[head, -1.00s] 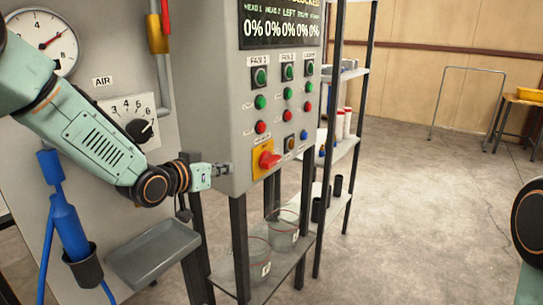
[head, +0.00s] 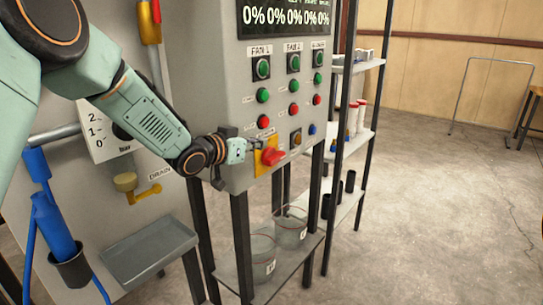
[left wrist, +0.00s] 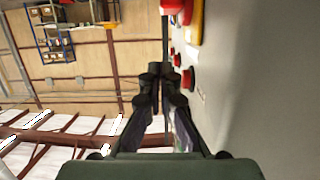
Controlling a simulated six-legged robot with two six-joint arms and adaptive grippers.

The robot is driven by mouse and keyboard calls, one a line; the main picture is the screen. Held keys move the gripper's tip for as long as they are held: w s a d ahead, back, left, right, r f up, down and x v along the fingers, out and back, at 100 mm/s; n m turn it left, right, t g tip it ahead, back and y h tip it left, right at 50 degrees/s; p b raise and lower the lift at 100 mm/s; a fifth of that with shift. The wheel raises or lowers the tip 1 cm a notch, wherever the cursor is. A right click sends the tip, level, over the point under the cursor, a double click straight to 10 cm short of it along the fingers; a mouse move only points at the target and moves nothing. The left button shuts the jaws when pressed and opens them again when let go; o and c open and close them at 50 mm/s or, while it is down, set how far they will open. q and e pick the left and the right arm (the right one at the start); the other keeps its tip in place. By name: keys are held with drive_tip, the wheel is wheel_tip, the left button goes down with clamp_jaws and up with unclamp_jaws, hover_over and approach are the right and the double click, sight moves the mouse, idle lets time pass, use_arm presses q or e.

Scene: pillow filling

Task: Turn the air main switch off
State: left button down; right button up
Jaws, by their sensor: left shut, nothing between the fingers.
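A red rotary switch (head: 273,156) on a yellow plate (head: 260,168) sits low on the left of the grey control cabinet's front. Its red handle points to the right in the head view. My left gripper (head: 257,145) is shut and empty, at the upper left of the switch. In the head view it overlaps the plate's edge; I cannot tell whether it touches. In the left wrist view, my shut fingers (left wrist: 160,75) point along the cabinet face, with the red handle (left wrist: 172,6) and yellow plate (left wrist: 196,20) at the top edge. My right gripper is out of view.
Green buttons (head: 263,95) and red buttons (head: 263,121) sit above the switch, below a percentage display (head: 285,17). A grey tray (head: 150,252) is at lower left. Glass containers (head: 290,226) stand under the cabinet. A shelf rack (head: 352,62) stands to the right; open floor lies beyond.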

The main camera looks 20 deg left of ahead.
sight(267, 157)
use_arm(q)
drive_tip(key=w+f, duration=0.1)
drive_tip(key=w+d+f, duration=0.1)
drive_tip(key=w+f, duration=0.2)
drive_tip(key=shift+w+d+f+b, duration=0.3)
drive_tip(key=shift+w+f+b, duration=0.05)
drive_tip(key=shift+a+f, duration=0.3)
drive_tip(key=shift+f, duration=0.1)
drive_tip(key=shift+s+r, duration=0.1)
drive_tip(key=shift+d, duration=0.2)
drive_tip(key=shift+a+f+b, duration=0.2)
drive_tip(key=shift+f+b, duration=0.1)
drive_tip(key=shift+b, duration=0.25)
drive_tip(key=shift+r+t, duration=0.1)
drive_tip(key=shift+t, duration=0.2)
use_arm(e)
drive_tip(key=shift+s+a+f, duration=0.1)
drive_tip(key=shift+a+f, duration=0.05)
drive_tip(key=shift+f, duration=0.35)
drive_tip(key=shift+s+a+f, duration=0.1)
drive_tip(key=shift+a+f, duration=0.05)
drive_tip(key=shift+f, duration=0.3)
